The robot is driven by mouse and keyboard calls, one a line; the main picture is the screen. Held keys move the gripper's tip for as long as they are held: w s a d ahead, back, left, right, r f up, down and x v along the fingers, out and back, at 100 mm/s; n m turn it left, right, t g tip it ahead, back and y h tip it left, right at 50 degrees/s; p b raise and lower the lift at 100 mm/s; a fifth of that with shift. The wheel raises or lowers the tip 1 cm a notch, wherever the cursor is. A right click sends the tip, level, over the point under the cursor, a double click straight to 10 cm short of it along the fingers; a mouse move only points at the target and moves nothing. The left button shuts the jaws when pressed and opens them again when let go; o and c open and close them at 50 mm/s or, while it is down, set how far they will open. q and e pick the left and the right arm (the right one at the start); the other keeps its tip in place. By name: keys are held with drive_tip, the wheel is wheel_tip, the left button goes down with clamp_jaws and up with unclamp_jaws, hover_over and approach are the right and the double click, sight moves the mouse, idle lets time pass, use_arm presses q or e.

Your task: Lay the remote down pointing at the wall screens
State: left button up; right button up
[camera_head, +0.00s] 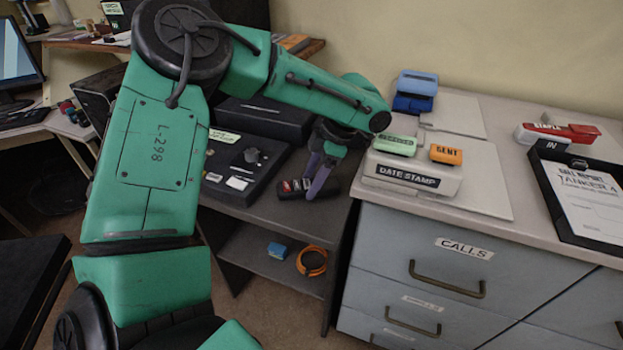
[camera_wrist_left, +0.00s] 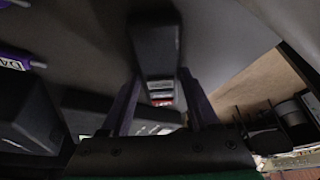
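The remote (camera_head: 308,189), a dark block with red and white marks on top, is on the dark side table (camera_head: 285,215), at the near right of a black tray. My left gripper (camera_head: 314,185) reaches down over it, its purple fingers at the remote. In the left wrist view, the remote (camera_wrist_left: 155,48) is between the two fingertips (camera_wrist_left: 160,78), close to both. I cannot tell whether the fingers touch or grip it. My right gripper is not in view. No wall screens can be made out.
A black tray (camera_head: 262,182) with small items stands left of the remote. A lower shelf holds an orange coil (camera_head: 312,261).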

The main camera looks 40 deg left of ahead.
use_arm(q)
drive_tip(key=o, duration=0.4)
drive_tip(key=shift+o, duration=0.2)
drive_tip(key=shift+r, duration=0.1)
drive_tip(key=p+v, duration=0.1)
drive_tip(key=v, duration=1.1)
drive_tip(key=shift+p, duration=0.35)
